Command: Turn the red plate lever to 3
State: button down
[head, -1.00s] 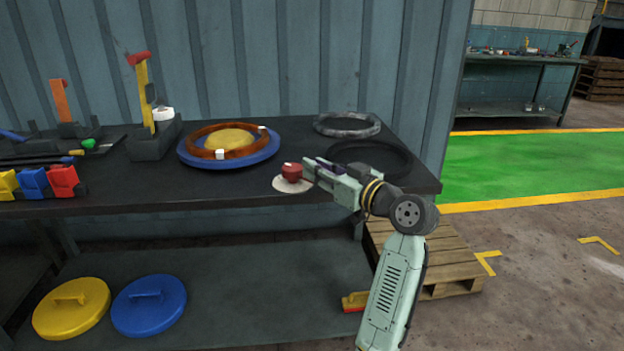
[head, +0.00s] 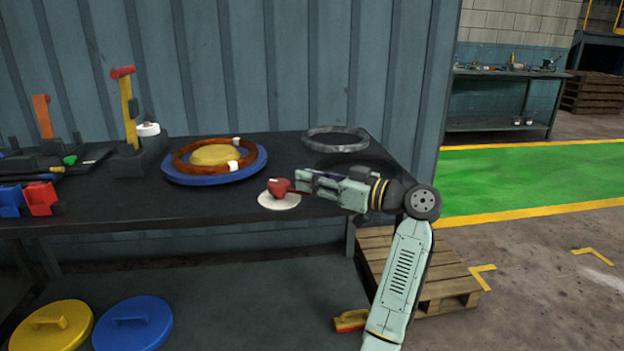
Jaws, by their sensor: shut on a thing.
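The red lever (head: 278,188) stands on a round white plate (head: 282,204) near the front edge of the dark bench, towards its right end. My gripper (head: 299,183) reaches in from the right, just above the plate, and is shut on the lever's right side. The fingers hide part of the lever. Any numbers on the plate are too small to read, so I cannot tell which one the lever points to.
A blue disc (head: 170,177) with a brown ring stands left of the plate. A grey ring (head: 336,138) and a black ring lie behind my gripper. A yellow lever stand (head: 127,108) rises further left.

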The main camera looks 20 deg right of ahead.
jog(key=c, duration=1.4)
grip_release()
jog(key=v, duration=1.2)
jog(key=shift+w, duration=0.1)
